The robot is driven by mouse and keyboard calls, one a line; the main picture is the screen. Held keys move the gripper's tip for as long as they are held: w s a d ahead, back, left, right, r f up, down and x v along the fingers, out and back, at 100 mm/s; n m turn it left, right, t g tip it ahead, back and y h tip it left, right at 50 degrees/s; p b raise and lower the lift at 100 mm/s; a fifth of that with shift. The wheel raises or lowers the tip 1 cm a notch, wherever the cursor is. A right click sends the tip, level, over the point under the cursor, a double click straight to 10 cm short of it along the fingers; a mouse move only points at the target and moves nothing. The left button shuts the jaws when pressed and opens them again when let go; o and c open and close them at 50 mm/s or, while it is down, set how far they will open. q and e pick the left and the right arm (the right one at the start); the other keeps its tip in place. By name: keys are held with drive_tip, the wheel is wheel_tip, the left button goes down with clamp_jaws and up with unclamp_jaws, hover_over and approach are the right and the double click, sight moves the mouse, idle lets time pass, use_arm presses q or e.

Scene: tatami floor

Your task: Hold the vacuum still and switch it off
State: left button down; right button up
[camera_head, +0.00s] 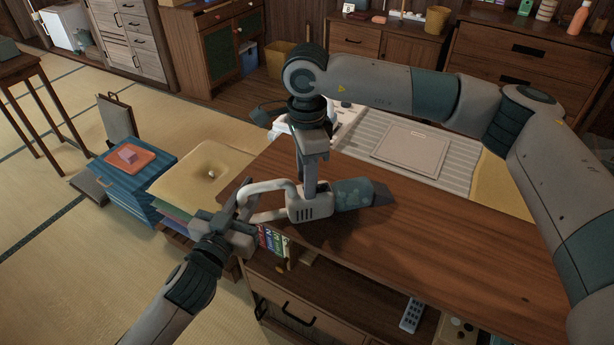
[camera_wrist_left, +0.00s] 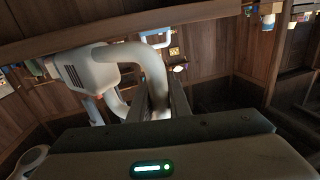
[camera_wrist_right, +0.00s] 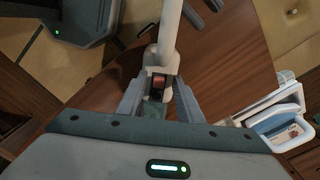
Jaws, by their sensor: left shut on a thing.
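The handheld vacuum (camera_head: 312,203) lies on the wooden table near its left edge, with its teal, clear-looking nose pointing right. Its pale loop handle (camera_head: 262,188) extends left past the edge. My left gripper (camera_head: 241,212) is shut on this handle; the left wrist view shows the handle (camera_wrist_left: 152,68) between its fingers. My right gripper (camera_head: 310,188) comes down from above over the vacuum body. In the right wrist view its fingers (camera_wrist_right: 158,98) are apart, on either side of a dark and reddish part (camera_wrist_right: 158,84) on the vacuum, perhaps the switch. Whether they touch the vacuum is unclear.
The wooden table (camera_head: 440,235) is bare right of the vacuum. A flat grey panel (camera_head: 411,147) lies behind it. Books (camera_head: 272,240) stand under its left edge. A blue drawer unit (camera_head: 137,181) and a yellow cushion (camera_head: 190,172) are to the left.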

drive_tip(key=shift+r, duration=0.1)
wheel_tip(320, 180, up, 12)
idle(0.6)
use_arm(q)
drive_tip(key=c, duration=1.6)
unclamp_jaws()
drive_tip(key=shift+o, duration=0.2)
drive_tip(key=v, duration=1.2)
